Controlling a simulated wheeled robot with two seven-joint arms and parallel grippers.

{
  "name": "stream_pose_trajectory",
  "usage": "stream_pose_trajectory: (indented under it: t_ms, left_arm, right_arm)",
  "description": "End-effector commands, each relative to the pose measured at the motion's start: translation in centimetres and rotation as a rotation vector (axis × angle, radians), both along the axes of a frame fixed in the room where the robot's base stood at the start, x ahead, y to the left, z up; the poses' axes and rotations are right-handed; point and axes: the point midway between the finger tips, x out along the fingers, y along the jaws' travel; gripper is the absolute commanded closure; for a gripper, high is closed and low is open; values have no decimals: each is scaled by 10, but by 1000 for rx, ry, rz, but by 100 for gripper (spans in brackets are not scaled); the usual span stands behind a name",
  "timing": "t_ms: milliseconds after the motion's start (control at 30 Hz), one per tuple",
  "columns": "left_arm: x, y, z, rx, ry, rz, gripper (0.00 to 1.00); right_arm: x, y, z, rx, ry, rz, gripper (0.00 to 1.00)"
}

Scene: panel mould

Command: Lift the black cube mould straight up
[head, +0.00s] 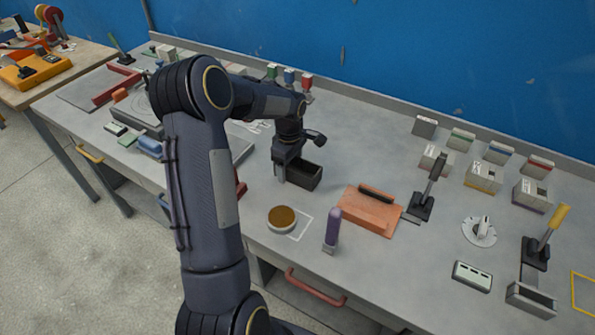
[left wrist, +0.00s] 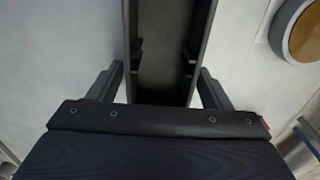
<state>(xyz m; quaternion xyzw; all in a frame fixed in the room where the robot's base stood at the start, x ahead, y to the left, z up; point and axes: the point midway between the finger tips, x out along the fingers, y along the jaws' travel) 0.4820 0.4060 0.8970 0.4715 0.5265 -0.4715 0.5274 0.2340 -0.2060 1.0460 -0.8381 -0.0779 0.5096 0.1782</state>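The black cube mould (head: 304,177) is an open-topped dark box near the middle of the bench in the head view. It looks upright and low over the bench top; any gap beneath it is too small to tell. My left gripper (head: 290,160) points down at its left end. In the left wrist view the mould (left wrist: 160,45) runs between the two fingers of my left gripper (left wrist: 162,66). The fingertips lie against its two outer side walls, and its inside is empty where I see it. My right gripper is not in view.
A round tan-topped dish (head: 282,219) and a purple-handled tool (head: 332,230) stand in front of the mould. An orange block (head: 370,210) lies to its right, with a black toggle clamp (head: 425,195) beyond. Several small boxes line the back.

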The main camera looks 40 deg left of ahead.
Motion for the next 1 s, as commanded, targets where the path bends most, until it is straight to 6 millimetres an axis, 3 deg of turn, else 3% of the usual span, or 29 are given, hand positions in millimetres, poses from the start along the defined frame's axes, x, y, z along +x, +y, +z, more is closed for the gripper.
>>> stream_pose_trajectory:
  t_ms: [33,333,1000]
  left_arm:
    - [0,0,0,0,0,0,34]
    - [0,0,0,0,0,0,73]
    - [0,0,22,0,-1,0,73]
  right_arm:
    - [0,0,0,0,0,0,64]
    - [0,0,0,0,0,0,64]
    - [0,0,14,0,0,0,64]
